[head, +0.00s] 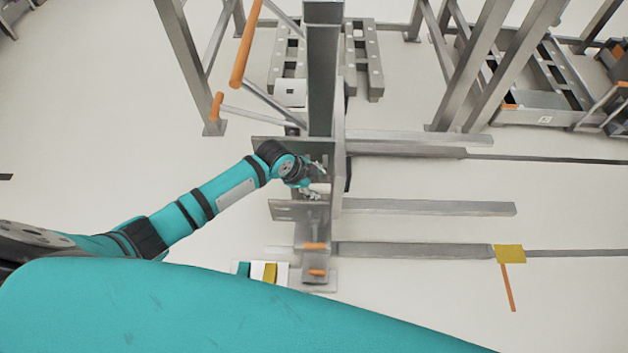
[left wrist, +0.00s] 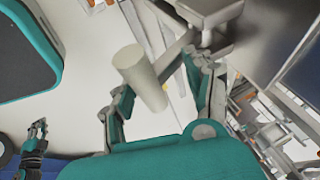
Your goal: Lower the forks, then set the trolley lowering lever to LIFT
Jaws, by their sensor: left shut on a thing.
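The grey lifting trolley (head: 322,80) stands at the centre of the head view. Its two forks (head: 430,207) point right, apart in the picture from the floor-level legs (head: 415,250). My left gripper (head: 313,187) is at the trolley's mast; it also shows in the left wrist view (left wrist: 160,92). It is shut on a pale cylindrical handle (left wrist: 141,76), which stands between its fingers. I cannot tell for sure whether this is the lowering lever, nor read a LIFT mark. What looks like my right gripper (left wrist: 36,140) is at the lower left there; its opening is unclear.
A long orange handle (head: 245,45) and a shorter orange-tipped lever (head: 217,106) stick out left of the mast. Orange pedals (head: 314,246) are at its near foot. A yellow plate (head: 509,253) is at right. Metal frames and a bin (head: 530,115) stand behind.

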